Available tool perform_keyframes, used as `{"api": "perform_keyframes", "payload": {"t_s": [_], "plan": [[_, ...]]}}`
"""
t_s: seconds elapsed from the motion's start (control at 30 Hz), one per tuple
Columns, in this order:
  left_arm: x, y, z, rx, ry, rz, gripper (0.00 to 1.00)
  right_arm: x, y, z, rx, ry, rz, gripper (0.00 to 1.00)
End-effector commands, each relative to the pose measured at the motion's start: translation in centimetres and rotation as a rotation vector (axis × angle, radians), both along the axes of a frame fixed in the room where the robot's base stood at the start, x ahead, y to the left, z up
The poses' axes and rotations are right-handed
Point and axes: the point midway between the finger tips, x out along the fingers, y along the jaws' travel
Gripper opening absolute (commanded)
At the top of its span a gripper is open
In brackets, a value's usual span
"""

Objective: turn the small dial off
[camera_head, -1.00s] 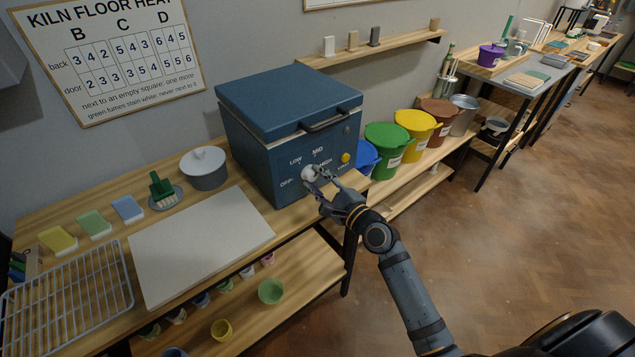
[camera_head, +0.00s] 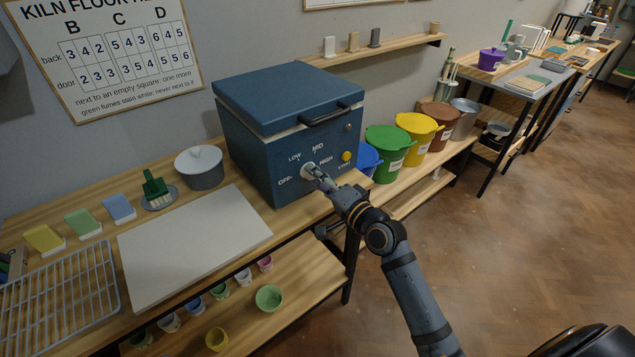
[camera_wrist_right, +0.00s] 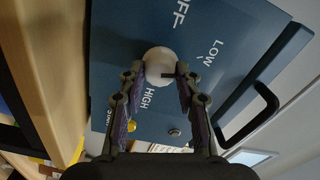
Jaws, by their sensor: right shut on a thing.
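The small dial (camera_head: 308,170) is a round whitish knob on the front of the blue kiln (camera_head: 262,165), with OFF, LOW, MID and HIGH printed around it. My right gripper (camera_head: 318,176) reaches it from the front right and is shut on it. In the right wrist view the dial (camera_wrist_right: 158,62) sits at the tips of the two fingers of the gripper (camera_wrist_right: 158,75). A dark mark shows at the dial's edge, partly by a finger; I cannot tell which word it points to. My left gripper is not in view.
A yellow button (camera_head: 346,156) is on the kiln front, right of the dial. The lid handle (camera_head: 325,117) juts out above. A white board (camera_head: 190,245) and a lidded grey pot (camera_head: 200,168) are left of the kiln. Colored buckets (camera_head: 387,140) stand to the right.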

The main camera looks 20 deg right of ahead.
Motion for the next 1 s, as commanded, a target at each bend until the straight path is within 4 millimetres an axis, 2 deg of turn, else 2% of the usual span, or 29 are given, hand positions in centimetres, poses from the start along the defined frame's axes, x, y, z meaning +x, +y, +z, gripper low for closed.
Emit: {"api": "perform_keyframes", "payload": {"t_s": [0.03,1.0], "plan": [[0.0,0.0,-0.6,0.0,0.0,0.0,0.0,0.0,0.0,-0.4,-0.042,-0.013,0.0,0.02],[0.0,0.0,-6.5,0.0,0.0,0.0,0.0,0.0,0.0,-0.5,-0.896,-0.322,0.001,0.02]]}}
